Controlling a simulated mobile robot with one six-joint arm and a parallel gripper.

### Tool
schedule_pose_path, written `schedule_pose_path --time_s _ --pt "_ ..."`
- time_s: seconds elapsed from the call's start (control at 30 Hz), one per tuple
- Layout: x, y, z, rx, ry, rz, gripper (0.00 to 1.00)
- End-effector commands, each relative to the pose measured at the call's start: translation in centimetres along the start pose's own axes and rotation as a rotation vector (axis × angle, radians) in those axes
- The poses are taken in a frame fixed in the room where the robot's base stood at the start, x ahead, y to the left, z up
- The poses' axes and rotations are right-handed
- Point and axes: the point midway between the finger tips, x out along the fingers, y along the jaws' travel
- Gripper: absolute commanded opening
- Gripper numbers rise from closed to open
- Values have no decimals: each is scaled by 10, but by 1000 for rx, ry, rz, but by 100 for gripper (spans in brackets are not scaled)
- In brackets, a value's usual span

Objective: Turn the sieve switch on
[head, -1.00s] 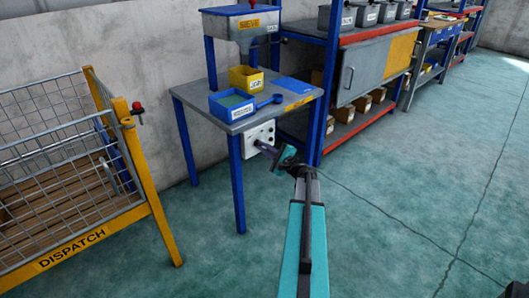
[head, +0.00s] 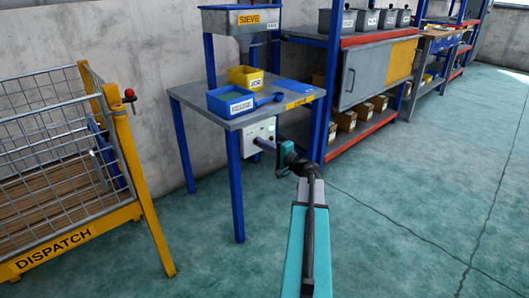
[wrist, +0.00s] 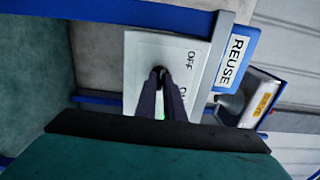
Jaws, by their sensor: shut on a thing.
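The sieve switch is a dark knob (wrist: 160,69) on a white box (head: 257,134) under the front of the sieve table. In the wrist view the white plate (wrist: 136,62) shows the word OFF to the right of the knob, and a second label below it is partly hidden. My gripper (wrist: 159,73) is shut on the knob, which its dark fingers mostly hide. A pale green patch shows between the fingers. In the head view my gripper (head: 257,143) reaches the box from the right.
A table leg (head: 234,190) stands left of the box. A blue and red shelf (head: 362,135) is at right. Open floor lies in front.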

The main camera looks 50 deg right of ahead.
Motion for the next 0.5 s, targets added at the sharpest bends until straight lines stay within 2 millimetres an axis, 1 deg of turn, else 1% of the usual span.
schedule_pose_path --time_s 0.03,0.5 --pt "0 6 2 -33 -4 -1 0" --pt "0 6 2 -341 -4 0 0"
